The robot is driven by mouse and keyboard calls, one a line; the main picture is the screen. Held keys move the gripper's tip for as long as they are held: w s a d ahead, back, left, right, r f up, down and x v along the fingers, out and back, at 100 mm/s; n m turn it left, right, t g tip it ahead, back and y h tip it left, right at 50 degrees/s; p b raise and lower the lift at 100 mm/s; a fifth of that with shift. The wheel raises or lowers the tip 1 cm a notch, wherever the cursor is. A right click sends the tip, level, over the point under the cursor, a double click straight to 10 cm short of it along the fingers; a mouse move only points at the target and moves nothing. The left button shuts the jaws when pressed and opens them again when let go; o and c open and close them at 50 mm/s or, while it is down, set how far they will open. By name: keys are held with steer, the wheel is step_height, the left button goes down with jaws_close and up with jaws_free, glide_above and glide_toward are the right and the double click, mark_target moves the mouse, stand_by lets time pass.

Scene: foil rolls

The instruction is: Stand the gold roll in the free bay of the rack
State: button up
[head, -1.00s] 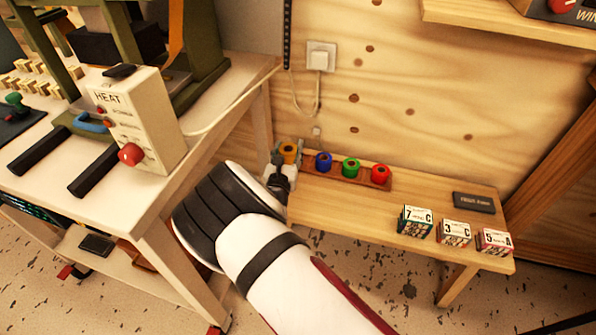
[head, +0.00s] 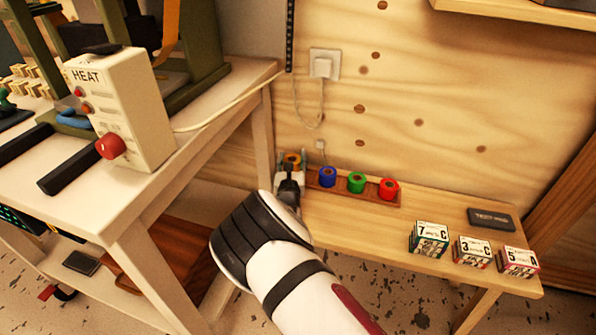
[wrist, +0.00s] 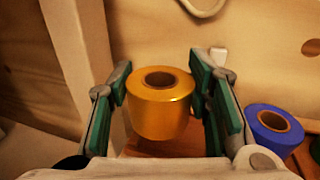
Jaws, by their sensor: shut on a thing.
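The gold roll (head: 292,159) is upright between the two fingers of my gripper (head: 289,166), left of the blue roll. In the wrist view the gold roll (wrist: 160,104) sits between the green-padded fingers (wrist: 160,92), which close on its sides. The wooden rack (head: 396,200) holds the blue roll (head: 327,177), green roll (head: 356,182) and red roll (head: 389,188) in a row. The rack's left end (wrist: 160,148) shows under the gold roll in the wrist view. The free bay is hidden by the roll and gripper. I cannot tell whether the roll touches the rack.
The rack stands on a low wooden bench (head: 380,227) against a plywood wall. Several small labelled boxes (head: 429,239) and a dark block (head: 491,219) are on its right. A white table (head: 190,165) with a heat box (head: 118,115) stands close on the left.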

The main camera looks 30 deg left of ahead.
mark_target(298, 166)
steer(key=shift+w+d+f+b, duration=0.1)
steer(key=shift+w+d+b, duration=0.1)
steer(key=shift+w, duration=0.4)
steer(key=shift+w+d+f+b, duration=0.1)
steer(key=shift+w+d, duration=0.05)
steer(key=shift+w, duration=0.45)
steer(key=shift+f+b, duration=1.05)
steer(key=shift+f, duration=0.65)
steer(key=shift+r, duration=0.1)
steer(key=o, duration=1.2)
steer(key=shift+f, duration=0.2)
steer(key=shift+s+d+r, duration=0.1)
steer(key=shift+r, duration=0.1)
steer(key=p+v, duration=0.5)
steer(key=v, duration=0.6)
steer(key=shift+s+d+f, duration=0.1)
steer(key=shift+s+d, duration=0.1)
steer(key=shift+s, duration=0.15)
